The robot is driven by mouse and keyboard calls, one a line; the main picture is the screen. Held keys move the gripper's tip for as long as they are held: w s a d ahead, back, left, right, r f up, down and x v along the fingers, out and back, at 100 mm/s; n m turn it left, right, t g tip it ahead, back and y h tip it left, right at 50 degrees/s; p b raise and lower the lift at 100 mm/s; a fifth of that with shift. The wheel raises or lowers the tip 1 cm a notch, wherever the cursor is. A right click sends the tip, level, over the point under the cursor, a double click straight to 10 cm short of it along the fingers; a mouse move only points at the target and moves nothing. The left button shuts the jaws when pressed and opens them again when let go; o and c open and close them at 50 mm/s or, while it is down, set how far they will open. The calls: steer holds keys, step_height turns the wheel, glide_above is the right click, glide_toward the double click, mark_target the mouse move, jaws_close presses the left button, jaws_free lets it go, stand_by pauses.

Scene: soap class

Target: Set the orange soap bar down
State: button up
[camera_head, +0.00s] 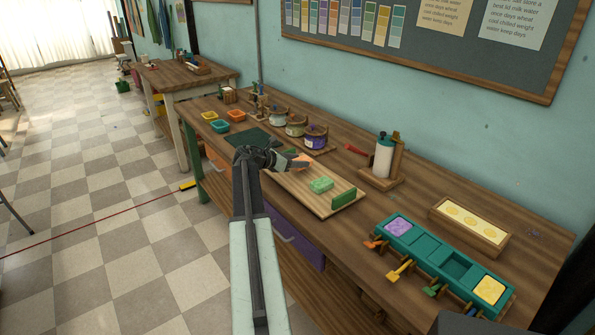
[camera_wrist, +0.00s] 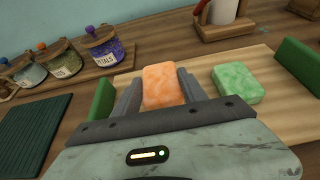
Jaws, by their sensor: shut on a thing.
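The orange soap bar (camera_wrist: 162,86) is between the two fingers of my gripper (camera_wrist: 160,92) in the wrist view. My gripper is shut on it, over the left part of a light wooden board. In the head view the orange soap bar (camera_head: 303,158) shows at the tip of my gripper (camera_head: 300,163). The light wooden board (camera_head: 308,197) has a green end block at each end. A green soap bar (camera_wrist: 238,84) lies on it to the right of the orange one; it also shows in the head view (camera_head: 321,185). I cannot tell whether the orange bar touches the board.
Labelled jars (camera_head: 316,137) stand behind the board. A dark green mat (camera_head: 250,138) lies to its left. A teal tray (camera_head: 425,246) with purple and yellow blocks is to the right. A white bottle on a wooden stand (camera_head: 383,158) is behind right. Board space around the green bar is bare.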

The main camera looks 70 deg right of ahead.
step_height(320, 180, down, 4)
steer(key=b, duration=0.2)
steer(key=shift+r+b, duration=0.25)
steer(key=shift+b, duration=0.1)
steer(key=shift+r, duration=0.2)
steer(key=shift+f, duration=0.2)
steer(key=o, duration=1.4)
